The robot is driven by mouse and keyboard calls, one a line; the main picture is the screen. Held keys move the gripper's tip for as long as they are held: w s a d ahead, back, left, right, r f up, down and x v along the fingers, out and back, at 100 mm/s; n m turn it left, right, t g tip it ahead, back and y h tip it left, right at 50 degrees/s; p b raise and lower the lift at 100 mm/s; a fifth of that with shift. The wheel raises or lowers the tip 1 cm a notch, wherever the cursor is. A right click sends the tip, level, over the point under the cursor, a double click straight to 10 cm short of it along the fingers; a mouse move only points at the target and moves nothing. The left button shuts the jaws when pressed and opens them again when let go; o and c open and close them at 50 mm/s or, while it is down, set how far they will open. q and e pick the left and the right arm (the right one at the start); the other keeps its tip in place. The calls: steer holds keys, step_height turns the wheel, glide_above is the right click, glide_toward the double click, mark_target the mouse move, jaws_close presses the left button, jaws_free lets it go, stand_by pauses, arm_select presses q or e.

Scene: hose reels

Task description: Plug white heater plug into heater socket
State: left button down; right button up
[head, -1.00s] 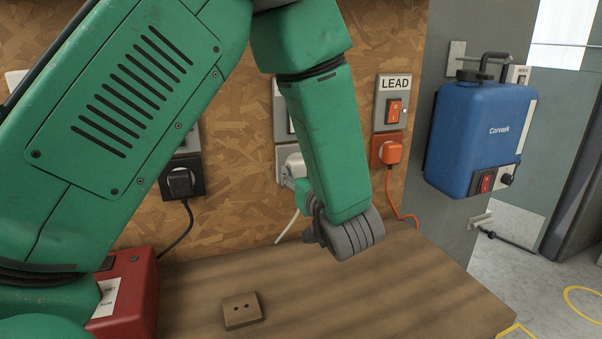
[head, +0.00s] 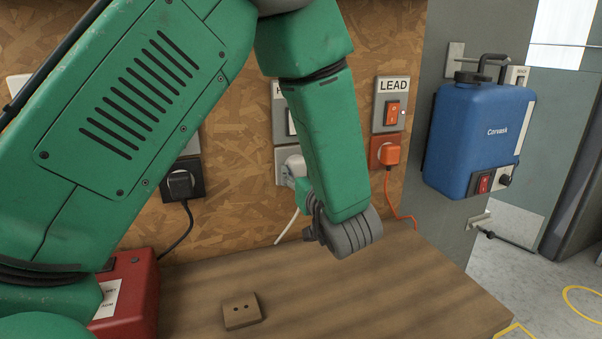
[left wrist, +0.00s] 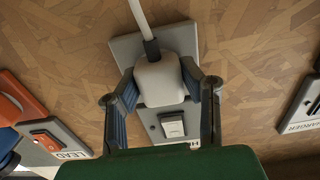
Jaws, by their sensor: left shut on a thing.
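The white heater plug (left wrist: 160,82) is between the two fingers of my left gripper (head: 300,187), which is shut on it. In the left wrist view the plug lies over the grey heater socket plate (left wrist: 124,50), with its white cord leading away at the top. In the head view the plug (head: 293,164) sits right at the socket plate (head: 281,176), under the heater switch. I cannot tell whether its pins are fully in, as the socket face is hidden behind it. My right gripper is out of view.
An orange plug (head: 389,153) sits in the LEAD socket on the right, and a black plug (head: 181,183) in a socket on the left. A wooden bench (head: 365,292) with a small brown two-hole block (head: 241,310) lies below. A blue tank (head: 478,140) hangs at right.

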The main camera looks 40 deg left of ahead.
arm_select(q)
steer(key=shift+w+a, duration=0.1)
steer(key=shift+w, duration=0.05)
steer(key=c, duration=1)
jaws_free()
steer(key=shift+a, duration=0.15)
steer(key=v, duration=1.2)
steer(key=shift+f, duration=0.1)
steer(key=shift+f, duration=0.1)
